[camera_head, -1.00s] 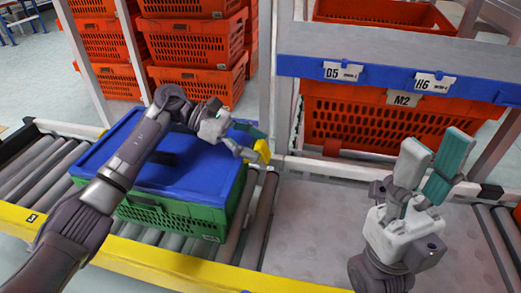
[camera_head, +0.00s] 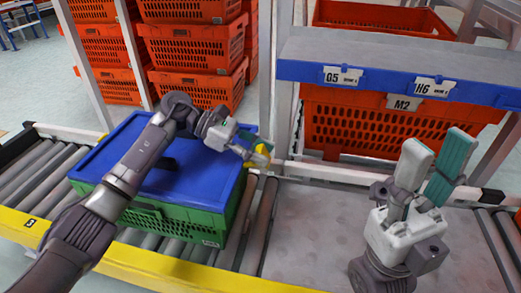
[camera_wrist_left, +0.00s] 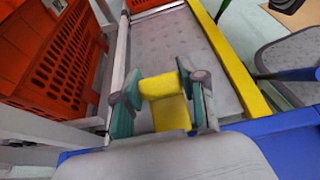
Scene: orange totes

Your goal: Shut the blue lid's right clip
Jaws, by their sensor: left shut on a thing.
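The blue lid (camera_head: 205,182) lies on the green crate (camera_head: 170,219) on the roller conveyor. The yellow right clip (camera_head: 251,182) is at the crate's right side, partly hidden by my left gripper (camera_head: 260,153). In the left wrist view, the clip (camera_wrist_left: 166,100) sits between the fingers of my left gripper (camera_wrist_left: 162,108), which is shut on it. It stands out past the edge of the blue lid (camera_wrist_left: 280,138). My right gripper (camera_head: 438,150) is open and empty, fingers upward, well to the right of the crate.
A shelf with a blue label rail (camera_head: 385,82) and an orange tote (camera_head: 370,125) stands behind. Orange totes (camera_head: 195,45) are stacked at the back left. A grey plate (camera_head: 320,215) right of the crate is clear. A yellow rail (camera_head: 175,262) runs along the front.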

